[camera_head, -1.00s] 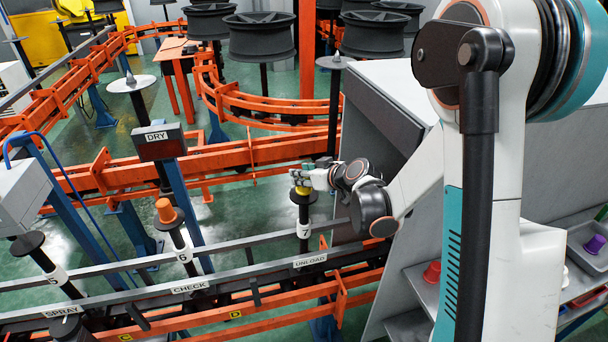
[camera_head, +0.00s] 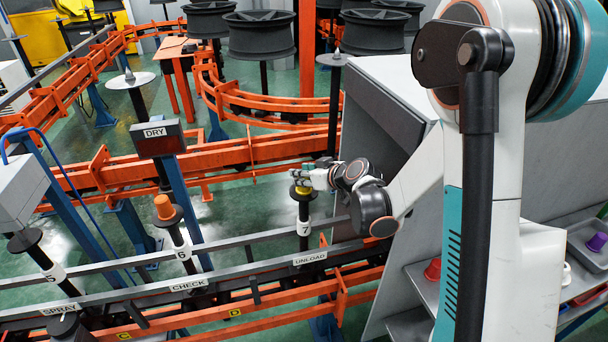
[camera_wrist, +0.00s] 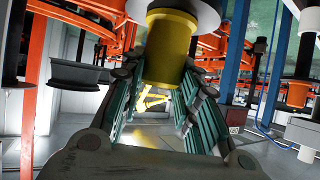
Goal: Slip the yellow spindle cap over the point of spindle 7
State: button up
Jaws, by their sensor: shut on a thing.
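The yellow spindle cap (camera_head: 304,190) is at the top of spindle 7 (camera_head: 304,212), right above its dark disc. The head view is too small to show whether cap and disc touch. My gripper (camera_head: 312,176) reaches in from the right and is shut on the cap. In the wrist view the yellow cap (camera_wrist: 168,48) sits between the finger linkages of my gripper (camera_wrist: 160,88), its wider rim toward the top of the picture. The spindle's point is hidden.
Spindle 6 (camera_head: 183,238) stands to the left with an orange cap (camera_head: 164,207) on it. Spindle 5 (camera_head: 40,256) is farther left. A grey cabinet (camera_head: 385,90) stands close to the right of spindle 7. Orange conveyor rails (camera_head: 230,155) run behind. A red cap (camera_head: 433,269) and a purple cap (camera_head: 597,243) are at right.

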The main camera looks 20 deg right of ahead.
jog(key=o, duration=1.1)
jog(key=shift+c, duration=0.2)
jog(key=v, duration=1.2)
